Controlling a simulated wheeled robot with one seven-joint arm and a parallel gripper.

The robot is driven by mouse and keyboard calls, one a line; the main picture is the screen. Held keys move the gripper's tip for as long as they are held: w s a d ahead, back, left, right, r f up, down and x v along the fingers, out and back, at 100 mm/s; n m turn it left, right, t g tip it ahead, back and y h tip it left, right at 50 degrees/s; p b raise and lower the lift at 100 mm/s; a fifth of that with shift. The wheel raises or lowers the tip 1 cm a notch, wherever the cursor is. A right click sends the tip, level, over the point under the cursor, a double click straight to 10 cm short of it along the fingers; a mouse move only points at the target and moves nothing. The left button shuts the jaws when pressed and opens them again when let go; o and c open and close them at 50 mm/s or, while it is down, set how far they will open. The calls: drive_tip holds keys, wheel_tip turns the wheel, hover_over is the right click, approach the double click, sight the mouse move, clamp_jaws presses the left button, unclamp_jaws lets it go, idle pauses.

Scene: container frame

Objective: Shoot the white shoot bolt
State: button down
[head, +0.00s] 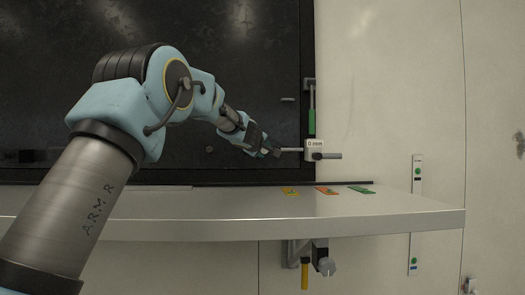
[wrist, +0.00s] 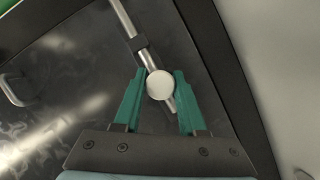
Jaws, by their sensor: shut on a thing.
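The white shoot bolt shows a round white knob (wrist: 160,86) on a metal rod (wrist: 126,22) in the wrist view. My gripper (wrist: 160,75) has its green fingers on either side of the knob and is shut on it. In the head view my gripper (head: 274,153) is at the left end of the horizontal rod (head: 292,150), near the dark panel's lower right. The rod runs right towards a white block (head: 315,145) marked "0 mm" at the panel's edge. The knob cannot be made out in the head view.
A green-handled vertical rod (head: 312,122) stands just above the block. A grey shelf (head: 290,208) runs below, with yellow, red and green tags (head: 362,189) on it. A yellow-handled piece (head: 304,272) hangs under it. The pale wall at right is mostly clear.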

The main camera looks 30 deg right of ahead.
drive_tip(key=d, duration=0.1)
drive_tip(key=s+d+p, duration=0.1)
drive_tip(key=d, duration=0.1)
drive_tip(key=shift+s+d, duration=0.15)
drive_tip(key=shift+s, duration=0.2)
drive_tip(key=shift+c, duration=2.4)
unclamp_jaws()
drive_tip(key=b+v, duration=0.3)
drive_tip(key=v, duration=0.7)
drive_tip(key=shift+s+a, duration=0.25)
drive_tip(key=shift+r, duration=0.15)
